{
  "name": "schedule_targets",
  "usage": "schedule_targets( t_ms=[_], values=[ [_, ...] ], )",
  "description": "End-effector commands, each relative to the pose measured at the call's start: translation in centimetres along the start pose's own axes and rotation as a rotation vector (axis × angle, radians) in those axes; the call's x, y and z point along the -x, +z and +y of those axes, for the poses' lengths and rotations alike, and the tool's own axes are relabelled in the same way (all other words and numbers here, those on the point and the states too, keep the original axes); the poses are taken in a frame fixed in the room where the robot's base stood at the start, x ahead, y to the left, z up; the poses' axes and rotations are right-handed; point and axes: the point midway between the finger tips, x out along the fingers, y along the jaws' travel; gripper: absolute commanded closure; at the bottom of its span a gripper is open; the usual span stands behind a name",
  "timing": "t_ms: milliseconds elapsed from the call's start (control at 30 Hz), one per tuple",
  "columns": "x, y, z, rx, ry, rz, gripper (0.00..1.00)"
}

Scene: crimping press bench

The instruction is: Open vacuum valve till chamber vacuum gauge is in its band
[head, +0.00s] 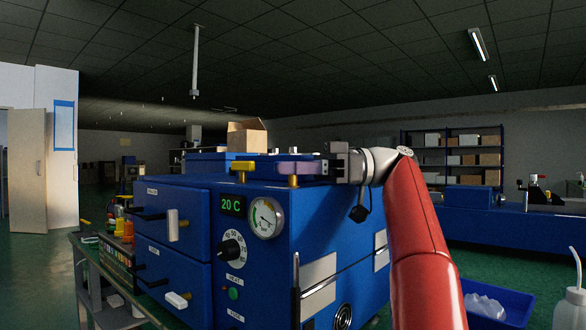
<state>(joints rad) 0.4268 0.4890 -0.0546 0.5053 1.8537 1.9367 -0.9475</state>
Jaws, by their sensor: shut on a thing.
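A blue cabinet (205,245) carries a round chamber gauge (265,217) on its front. The gauge has a white face and a green arc; its needle is too small to read surely. Two valves stand on top of the cabinet. One has a yellow handle (243,166); the other has a mauve handle (297,168) on a brass stem. No label shows which is the vacuum valve. My gripper (326,169) comes in from the right and is shut on the right end of the mauve handle. The fingertips are partly hidden.
A display (232,205) reads 20 C, above a heat dial (232,250) and a green button (233,293). White drawer handles stick out at the left front. A blue tray (505,300) and a wash bottle (570,308) are at the lower right.

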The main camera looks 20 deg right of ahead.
Motion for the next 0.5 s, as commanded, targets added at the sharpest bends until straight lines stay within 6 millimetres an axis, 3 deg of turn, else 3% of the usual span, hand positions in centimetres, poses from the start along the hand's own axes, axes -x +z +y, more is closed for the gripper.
schedule_targets(
  t_ms=[67, 100, 233, 500],
  values=[
    [-0.02, 0.03, -0.01, 0.0, 0.0, -0.002, 1.0],
    [-0.02, 0.03, -0.01, 0.0, 0.0, -0.002, 0.81],
    [-0.02, 0.02, -0.01, 0.0, 0.0, -0.001, 0.65],
    [-0.02, 0.0, 0.0, 0.0, 0.0, -0.001, 0.65]
  ],
)
